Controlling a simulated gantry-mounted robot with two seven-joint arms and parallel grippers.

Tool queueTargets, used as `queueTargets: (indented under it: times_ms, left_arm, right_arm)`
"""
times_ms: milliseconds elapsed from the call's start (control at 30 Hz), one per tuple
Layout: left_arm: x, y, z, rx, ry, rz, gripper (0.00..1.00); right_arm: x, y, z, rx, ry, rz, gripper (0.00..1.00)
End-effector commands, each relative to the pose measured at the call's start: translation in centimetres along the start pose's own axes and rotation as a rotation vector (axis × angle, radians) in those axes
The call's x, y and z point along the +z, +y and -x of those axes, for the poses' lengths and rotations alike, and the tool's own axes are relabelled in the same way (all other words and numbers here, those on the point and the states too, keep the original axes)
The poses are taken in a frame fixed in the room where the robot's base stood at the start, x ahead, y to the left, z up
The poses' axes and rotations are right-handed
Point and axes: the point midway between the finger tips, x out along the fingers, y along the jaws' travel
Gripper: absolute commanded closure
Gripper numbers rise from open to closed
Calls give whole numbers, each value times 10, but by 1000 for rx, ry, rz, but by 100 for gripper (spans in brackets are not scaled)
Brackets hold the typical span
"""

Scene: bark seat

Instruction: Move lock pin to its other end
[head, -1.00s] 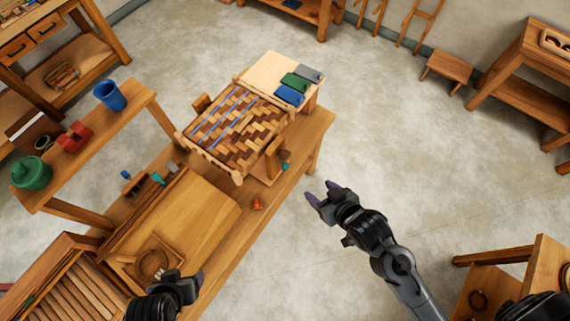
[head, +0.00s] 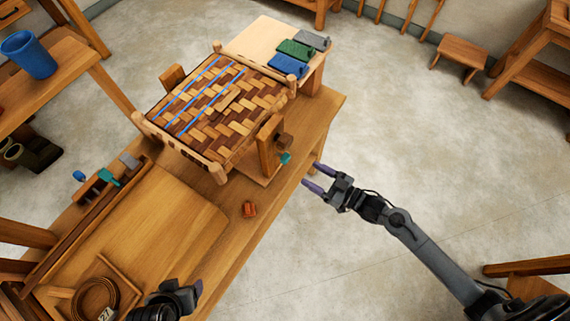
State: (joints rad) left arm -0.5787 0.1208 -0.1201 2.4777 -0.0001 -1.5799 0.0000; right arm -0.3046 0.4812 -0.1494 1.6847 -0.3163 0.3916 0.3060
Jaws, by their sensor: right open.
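The woven bark seat (head: 215,117) lies in a wooden frame on the workbench (head: 225,262). An upright wooden block (head: 270,145) stands at the frame's right side. A small teal piece (head: 285,158) sticks out by its foot; it may be the lock pin, but I cannot tell for sure. A small orange-red piece (head: 249,209) lies on the bench in front of the seat. My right gripper (head: 314,177) is open and empty, right of the bench edge and apart from the teal piece. My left gripper (head: 182,294) is at the bottom edge, its jaws unclear.
Grey, green (head: 295,50) and blue (head: 288,66) pieces lie on a pale board (head: 262,40) behind the seat. A rack with small tools (head: 108,178) and a coil (head: 96,298) are at the left. A blue cup (head: 28,54) stands on a side table.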

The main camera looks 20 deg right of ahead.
Motion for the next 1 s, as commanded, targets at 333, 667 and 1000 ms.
queueTargets:
  times_ms: [333,667,1000]
  left_arm:
    - [4,1,-12,0,3,0,31]
    - [5,1,-16,0,3,1,31]
    - [6,1,-19,1,2,1,31]
  right_arm:
    - [6,5,-21,1,10,12,38]
    - [6,5,-74,1,11,12,38]
    - [6,4,-109,0,9,11,38]
